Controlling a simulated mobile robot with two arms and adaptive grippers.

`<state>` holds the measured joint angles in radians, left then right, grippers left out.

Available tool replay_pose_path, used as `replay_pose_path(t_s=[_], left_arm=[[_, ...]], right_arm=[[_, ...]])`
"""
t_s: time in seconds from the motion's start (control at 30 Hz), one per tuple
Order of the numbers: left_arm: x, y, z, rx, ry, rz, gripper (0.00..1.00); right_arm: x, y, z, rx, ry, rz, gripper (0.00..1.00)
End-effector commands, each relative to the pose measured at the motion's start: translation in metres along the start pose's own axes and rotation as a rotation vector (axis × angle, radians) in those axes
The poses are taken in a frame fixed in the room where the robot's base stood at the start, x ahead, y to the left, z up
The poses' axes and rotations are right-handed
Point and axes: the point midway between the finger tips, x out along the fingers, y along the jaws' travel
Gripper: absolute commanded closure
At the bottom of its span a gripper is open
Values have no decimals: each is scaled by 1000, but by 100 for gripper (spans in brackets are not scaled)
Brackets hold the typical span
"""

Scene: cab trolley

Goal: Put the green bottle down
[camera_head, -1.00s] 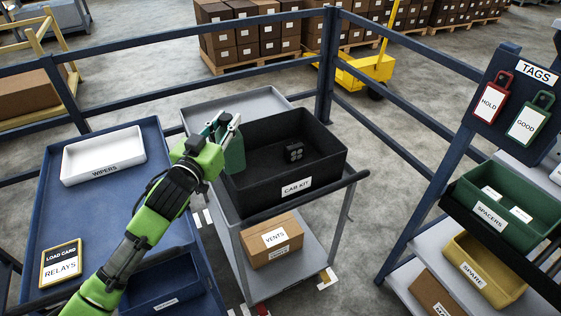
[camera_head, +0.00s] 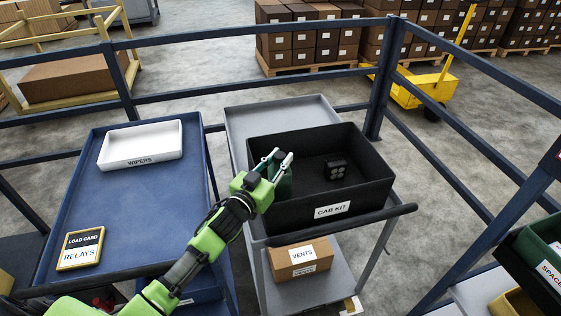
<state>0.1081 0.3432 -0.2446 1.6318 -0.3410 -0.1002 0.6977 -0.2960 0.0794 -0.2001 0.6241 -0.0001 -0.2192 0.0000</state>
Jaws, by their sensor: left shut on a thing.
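My left gripper (camera_head: 279,158) is shut on the green bottle (camera_head: 285,184), with its fingers around the upper part. The bottle is upright, in the left part of the black CAB KIT bin (camera_head: 352,202). The gripper and the bin's near-left wall hide part of the bottle. I cannot tell whether its base touches the bin floor. A small dark block with round studs (camera_head: 336,170) lies in the bin, right of the bottle. My right gripper is not in view.
The bin stands on a grey trolley (camera_head: 270,112), with a VENTS carton (camera_head: 301,258) on the shelf below. At left, a blue cart (camera_head: 143,205) holds a white WIPERS tray (camera_head: 141,148) and a RELAYS load card (camera_head: 81,248). Blue rails (camera_head: 250,88) run behind.

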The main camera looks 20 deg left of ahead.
Motion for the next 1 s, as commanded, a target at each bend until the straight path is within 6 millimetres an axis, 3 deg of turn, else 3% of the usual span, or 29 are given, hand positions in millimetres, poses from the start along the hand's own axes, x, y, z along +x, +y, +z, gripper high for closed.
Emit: replay_pose_path(t_s=[0.13,0.53,0.9,0.93,0.97,1.0], left_arm=[[0,1,6,-1,7,2,100],[0,1,11,1,7,2,100],[0,1,18,1,8,2,100],[0,0,21,0,2,1,70],[0,0,21,0,2,1,63],[0,0,21,0,2,1,61]], right_arm=[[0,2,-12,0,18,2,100],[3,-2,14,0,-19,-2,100],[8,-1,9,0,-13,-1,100],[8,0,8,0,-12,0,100],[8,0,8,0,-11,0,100],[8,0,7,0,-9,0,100]])
